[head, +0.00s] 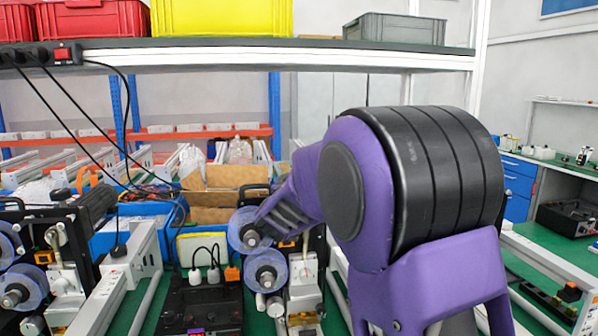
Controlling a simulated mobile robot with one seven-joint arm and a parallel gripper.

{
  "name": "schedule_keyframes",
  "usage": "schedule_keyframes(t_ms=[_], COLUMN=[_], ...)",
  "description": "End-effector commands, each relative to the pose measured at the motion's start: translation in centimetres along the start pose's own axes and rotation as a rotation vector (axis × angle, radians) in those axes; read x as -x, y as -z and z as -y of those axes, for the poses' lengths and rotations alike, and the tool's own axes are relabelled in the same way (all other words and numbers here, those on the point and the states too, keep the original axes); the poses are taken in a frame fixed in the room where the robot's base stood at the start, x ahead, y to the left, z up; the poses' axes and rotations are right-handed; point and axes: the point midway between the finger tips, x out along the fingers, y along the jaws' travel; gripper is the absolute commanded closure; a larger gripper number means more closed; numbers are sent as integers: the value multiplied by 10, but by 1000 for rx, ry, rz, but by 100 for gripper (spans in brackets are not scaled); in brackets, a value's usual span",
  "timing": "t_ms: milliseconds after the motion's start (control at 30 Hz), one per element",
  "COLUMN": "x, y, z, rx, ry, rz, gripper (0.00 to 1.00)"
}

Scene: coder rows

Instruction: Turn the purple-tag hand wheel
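A coder machine stands left of my arm, with an upper translucent blue disc (238,229) and a lower blue disc (266,270), both with dark hubs. My purple and black arm fills the middle right and hides much of what is behind it. Its far end, where my gripper (275,217) seems to be, overlaps the upper disc in the picture. I cannot tell whether it touches the disc, or whether the fingers are open or shut.
Another coder with blue discs (18,285) stands at the far left. A black control box (200,308) with white plugs sits between the coders. Cables hang from a shelf (250,55) bearing red, yellow and grey crates. White conveyor rails (545,262) run at right.

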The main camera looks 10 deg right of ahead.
Motion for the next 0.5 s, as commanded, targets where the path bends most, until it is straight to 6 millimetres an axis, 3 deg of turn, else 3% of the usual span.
schedule_keyframes(t_ms=[500], x=[0], y=[2], z=[0], rx=[-1], ry=[-34], rz=[-6], gripper=[100])
